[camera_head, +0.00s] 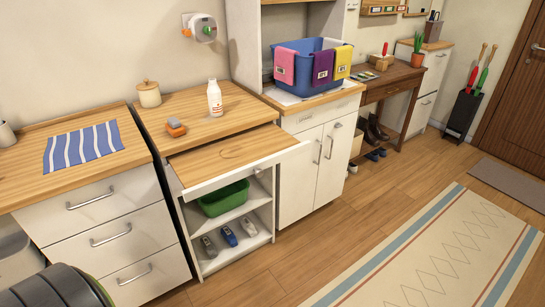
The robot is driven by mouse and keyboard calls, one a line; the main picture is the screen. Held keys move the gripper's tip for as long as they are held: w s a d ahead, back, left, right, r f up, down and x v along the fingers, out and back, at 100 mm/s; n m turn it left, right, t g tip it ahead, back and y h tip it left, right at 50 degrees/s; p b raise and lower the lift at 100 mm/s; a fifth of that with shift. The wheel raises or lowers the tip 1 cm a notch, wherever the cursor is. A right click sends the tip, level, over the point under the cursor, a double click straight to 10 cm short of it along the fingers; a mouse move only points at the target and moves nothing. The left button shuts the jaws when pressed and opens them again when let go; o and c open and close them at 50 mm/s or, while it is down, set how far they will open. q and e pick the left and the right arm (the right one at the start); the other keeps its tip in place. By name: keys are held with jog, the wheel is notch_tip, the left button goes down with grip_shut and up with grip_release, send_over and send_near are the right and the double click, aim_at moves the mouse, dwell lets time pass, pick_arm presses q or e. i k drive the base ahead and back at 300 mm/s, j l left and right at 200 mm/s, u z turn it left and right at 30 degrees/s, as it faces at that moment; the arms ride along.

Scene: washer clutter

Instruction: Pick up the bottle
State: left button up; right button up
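A white bottle (214,98) with a white cap and a small label stands upright on the wooden top of the middle cabinet (183,103), near its back right side. Neither of my grippers shows in the head view. Nothing touches the bottle.
A lidded jar (149,94) and an orange-grey brush or sponge (176,127) share the bottle's countertop. A wooden shelf (225,158) is pulled out below it. A blue basket (308,68) with cloths stands to the right. The floor beside the rug (430,255) is clear.

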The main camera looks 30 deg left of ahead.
aim_at(213, 92)
jog(key=u, duration=1.45)
jog(key=i+l+u, duration=0.1)
jog(key=i+l, duration=0.1)
jog(key=l, duration=0.1)
